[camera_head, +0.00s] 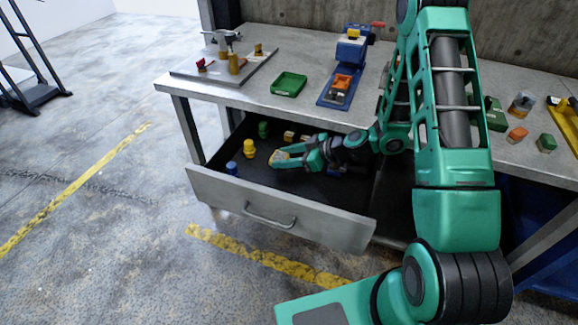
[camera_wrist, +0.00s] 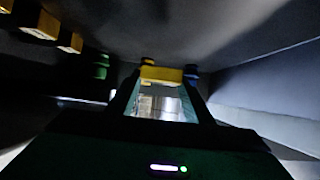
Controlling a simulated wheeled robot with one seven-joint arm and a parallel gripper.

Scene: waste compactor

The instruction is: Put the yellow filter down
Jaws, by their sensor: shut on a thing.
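The yellow filter (camera_head: 279,156) is between the fingers of my gripper (camera_head: 282,161), inside the open drawer (camera_head: 230,201). In the wrist view the filter shows a yellow edge (camera_wrist: 161,74) and a pale, shiny body between the two fingers (camera_wrist: 160,106). My gripper is shut on it and reaches in low from the right. I cannot tell whether the filter touches the drawer floor.
In the drawer stand a yellow piece (camera_head: 249,148), a blue piece (camera_head: 232,168), a green piece (camera_head: 263,129) and small tan blocks (camera_head: 289,136). The workbench (camera_head: 262,102) overhangs the drawer's rear.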

